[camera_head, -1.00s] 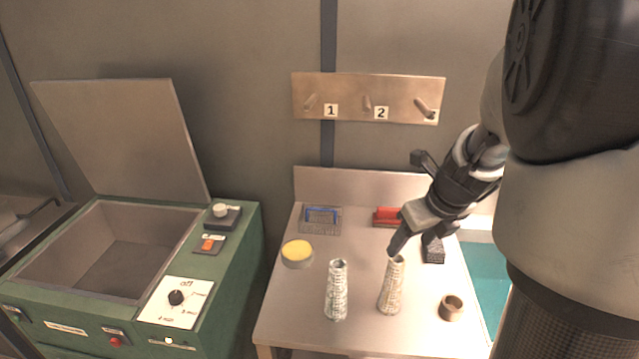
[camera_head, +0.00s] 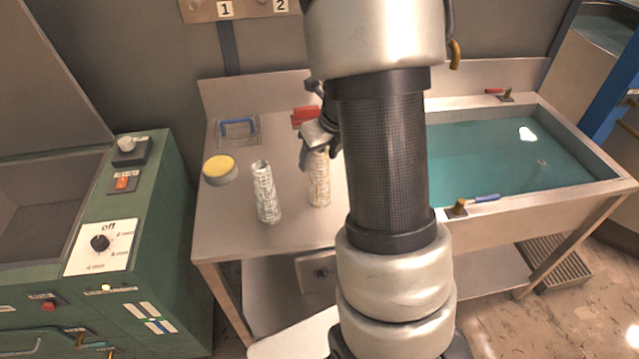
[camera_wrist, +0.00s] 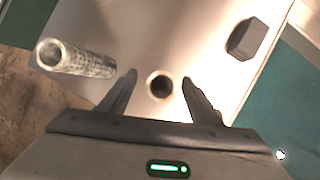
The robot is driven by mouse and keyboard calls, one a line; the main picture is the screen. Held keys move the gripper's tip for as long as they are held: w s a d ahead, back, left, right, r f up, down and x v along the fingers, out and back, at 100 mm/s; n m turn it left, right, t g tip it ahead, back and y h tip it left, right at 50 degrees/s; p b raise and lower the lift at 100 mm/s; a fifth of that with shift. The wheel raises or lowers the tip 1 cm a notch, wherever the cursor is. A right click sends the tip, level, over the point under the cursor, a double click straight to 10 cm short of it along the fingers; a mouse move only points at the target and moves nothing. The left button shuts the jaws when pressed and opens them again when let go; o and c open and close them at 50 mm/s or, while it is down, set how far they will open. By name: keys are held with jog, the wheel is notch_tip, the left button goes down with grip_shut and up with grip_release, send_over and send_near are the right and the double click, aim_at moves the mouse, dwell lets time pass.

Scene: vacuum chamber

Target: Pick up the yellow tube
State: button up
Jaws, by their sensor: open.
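Two upright, hollow, print-patterned tubes stand on the metal table. The right one (camera_head: 319,190) looks slightly more yellow and cream, and I take it for the yellow tube; the left one (camera_head: 265,194) is whiter. My gripper (camera_head: 304,164) is at the top of the right tube in the head view, partly hidden by my arm. In the wrist view my gripper (camera_wrist: 158,82) is open, with a round, dark-centred rim between its fingers. This looks like the yellow tube (camera_wrist: 160,97) seen end-on. The whiter tube (camera_wrist: 80,60) lies to the left there.
A yellow-topped round tin (camera_head: 220,170), a blue-handled wire basket (camera_head: 238,130) and a red object (camera_head: 305,116) are on the table (camera_head: 225,225). A dark block (camera_wrist: 246,38) shows in the wrist view. A teal water basin (camera_head: 500,150) is right, a green machine (camera_head: 165,220) left.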

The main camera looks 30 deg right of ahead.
jog(key=x, duration=0.4)
jog(key=shift+b, duration=0.4)
jog(key=c, duration=1.4)
jog(key=shift+r, duration=0.1)
